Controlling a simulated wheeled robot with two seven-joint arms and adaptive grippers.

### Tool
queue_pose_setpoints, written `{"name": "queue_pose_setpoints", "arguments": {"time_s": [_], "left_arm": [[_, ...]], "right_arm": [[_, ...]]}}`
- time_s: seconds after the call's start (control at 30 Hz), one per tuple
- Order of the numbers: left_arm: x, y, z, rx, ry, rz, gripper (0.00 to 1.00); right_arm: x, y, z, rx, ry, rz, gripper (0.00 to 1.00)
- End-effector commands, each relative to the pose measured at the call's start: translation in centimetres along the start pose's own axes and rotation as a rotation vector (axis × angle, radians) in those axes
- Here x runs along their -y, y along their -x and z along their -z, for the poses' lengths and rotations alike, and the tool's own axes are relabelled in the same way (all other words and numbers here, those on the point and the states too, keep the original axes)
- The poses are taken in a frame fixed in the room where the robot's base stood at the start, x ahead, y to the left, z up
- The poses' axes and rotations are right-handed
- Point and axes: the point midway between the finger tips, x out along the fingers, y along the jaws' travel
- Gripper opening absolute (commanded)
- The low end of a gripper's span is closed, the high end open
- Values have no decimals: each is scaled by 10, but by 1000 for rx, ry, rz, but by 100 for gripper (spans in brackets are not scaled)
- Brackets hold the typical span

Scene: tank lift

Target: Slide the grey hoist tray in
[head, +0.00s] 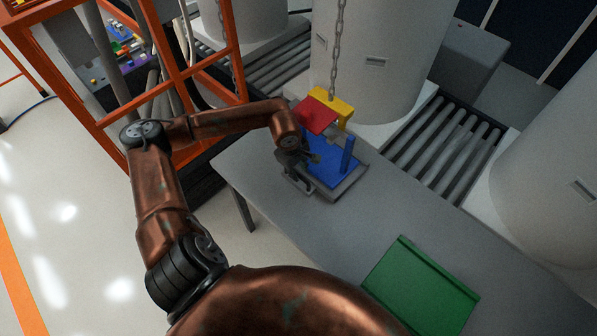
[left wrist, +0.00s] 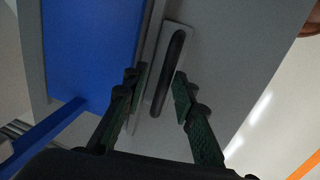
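The grey hoist tray (head: 343,193) is on the grey table, with a blue plate and blue posts (head: 347,155) standing on it. A red plate (head: 315,115) and a yellow block (head: 336,104) are above it, below a hanging chain. My left gripper (head: 308,160) is at the tray's near left side. In the left wrist view, the open fingers of my left gripper (left wrist: 157,79) lie either side of a grey handle with a dark oblong middle (left wrist: 170,70). Whether they touch it I cannot tell. The blue plate (left wrist: 88,45) lies left of the handle. My right gripper is out of view.
A green tray or panel (head: 422,288) lies at the near right of the grey table (head: 385,220). An orange frame (head: 160,85) stands at the left. Behind the table are a roller conveyor (head: 440,140) and large pale tanks (head: 375,50). The middle of the table is clear.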

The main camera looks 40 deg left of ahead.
Motion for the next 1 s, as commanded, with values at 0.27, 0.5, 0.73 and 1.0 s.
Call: {"name": "queue_pose_setpoints", "arguments": {"time_s": [0.27, 0.5, 0.73, 1.0], "left_arm": [[2, 0, 1, -1, 1, 4, 29], [1, 24, 2, -4, -1, 2, 29], [1, 72, 1, -3, -1, 1, 29], [1, 112, 1, -2, 0, 3, 29]], "right_arm": [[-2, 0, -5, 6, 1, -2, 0], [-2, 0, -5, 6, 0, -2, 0], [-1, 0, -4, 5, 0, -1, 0], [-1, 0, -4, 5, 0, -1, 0]]}}
